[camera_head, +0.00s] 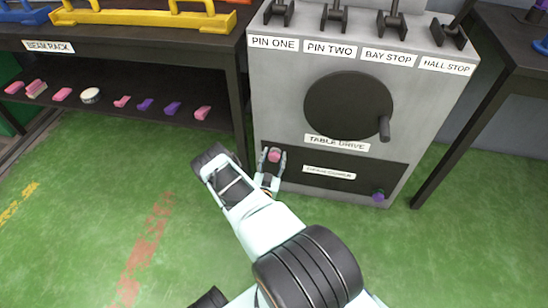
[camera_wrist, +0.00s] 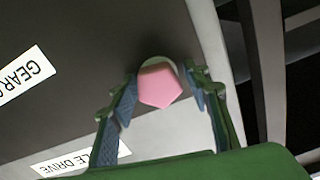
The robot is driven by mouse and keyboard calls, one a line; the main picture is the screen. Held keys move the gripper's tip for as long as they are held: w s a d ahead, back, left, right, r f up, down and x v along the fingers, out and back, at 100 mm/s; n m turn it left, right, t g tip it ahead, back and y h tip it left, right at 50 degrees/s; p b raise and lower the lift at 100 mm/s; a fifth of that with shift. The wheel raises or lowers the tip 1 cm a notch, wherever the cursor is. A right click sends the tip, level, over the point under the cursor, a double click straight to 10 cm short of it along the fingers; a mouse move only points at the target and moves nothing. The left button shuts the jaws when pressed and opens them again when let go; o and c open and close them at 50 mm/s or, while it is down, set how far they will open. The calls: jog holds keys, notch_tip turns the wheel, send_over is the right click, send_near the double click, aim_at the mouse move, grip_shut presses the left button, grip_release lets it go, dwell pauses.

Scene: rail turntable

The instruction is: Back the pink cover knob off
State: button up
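The pink cover knob (camera_head: 274,155) is at the left end of the dark cover panel (camera_head: 310,184) on the grey cabinet. In the wrist view the pink knob (camera_wrist: 159,86) is a faceted piece on a pale round base. My gripper (camera_head: 273,158) is at the knob, with one finger on each side of it. In the wrist view my gripper (camera_wrist: 162,88) shows narrow gaps between its fingers and the knob, so it looks open around it. Contact further in is hidden. A purple knob (camera_head: 378,195) is at the panel's right end.
Above the panel is a dark round wheel with a crank handle (camera_head: 384,128). Several levers stand on the cabinet top. A dark rack (camera_head: 228,92) at left holds small pink and purple pieces on its lower shelf. A dark table (camera_head: 520,60) stands at right. Green floor (camera_head: 80,215) is open in front.

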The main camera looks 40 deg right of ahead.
aim_at(276, 133)
jog(key=shift+o, duration=0.6)
jog(key=shift+f, duration=0.1)
notch_tip(276, 133, up, 10)
jog(key=shift+r, duration=0.1)
dwell(0.6)
